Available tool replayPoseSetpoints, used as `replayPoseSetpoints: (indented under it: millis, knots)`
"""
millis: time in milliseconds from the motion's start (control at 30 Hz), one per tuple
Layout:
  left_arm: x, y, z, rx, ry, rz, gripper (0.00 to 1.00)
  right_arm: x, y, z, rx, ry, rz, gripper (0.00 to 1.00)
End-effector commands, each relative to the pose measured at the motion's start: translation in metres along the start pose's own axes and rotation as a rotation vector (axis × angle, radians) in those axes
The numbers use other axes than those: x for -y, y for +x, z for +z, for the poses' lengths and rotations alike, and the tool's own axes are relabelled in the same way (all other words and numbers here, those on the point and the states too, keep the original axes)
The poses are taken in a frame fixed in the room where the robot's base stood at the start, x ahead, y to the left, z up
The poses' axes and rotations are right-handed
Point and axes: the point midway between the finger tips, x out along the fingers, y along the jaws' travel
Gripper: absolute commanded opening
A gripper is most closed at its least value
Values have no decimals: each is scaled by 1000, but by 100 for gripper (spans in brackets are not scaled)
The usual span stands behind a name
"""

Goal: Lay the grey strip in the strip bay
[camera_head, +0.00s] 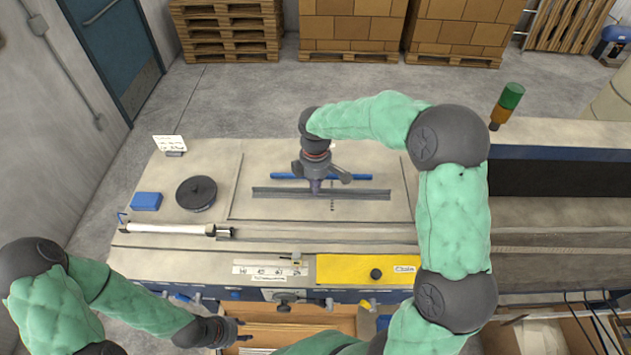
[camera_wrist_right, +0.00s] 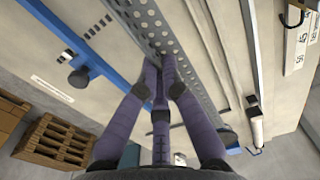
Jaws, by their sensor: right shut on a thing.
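The grey strip (camera_head: 365,194), long and narrow, extends left to right over the pale table panel in front of a blue bar (camera_head: 355,178). In the right wrist view the strip (camera_wrist_right: 192,78) is perforated and runs diagonally past the fingertips. My right gripper (camera_head: 316,188) points down and is shut on the strip near its middle. Its fingers also show in the right wrist view (camera_wrist_right: 160,75). I cannot tell whether the strip touches the panel, or which part is the strip bay. My left gripper (camera_head: 243,337) is open and empty at the table's front edge.
A black round part (camera_head: 196,193) and a blue box (camera_head: 146,201) stand at the left. A white roller bar (camera_head: 165,229), a ruler plate (camera_head: 258,269) and a yellow plate (camera_head: 350,269) lie in front. An open drawer (camera_head: 300,326) is below. A signal post (camera_head: 507,105) stands at the right.

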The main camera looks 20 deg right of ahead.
Motion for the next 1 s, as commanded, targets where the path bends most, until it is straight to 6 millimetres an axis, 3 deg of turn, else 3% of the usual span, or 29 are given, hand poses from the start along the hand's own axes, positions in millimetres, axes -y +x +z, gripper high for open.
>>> replayPoseSetpoints:
  millis: [633, 1000]
  knots:
    - [13, 36, -2, -1, 0, 0, 40, 0, 56, 0, 0, 1, -1, 0]
    - [15, 41, -2, -1, 0, 0, 40, -1, 65, 0, 0, 1, 0, 0]
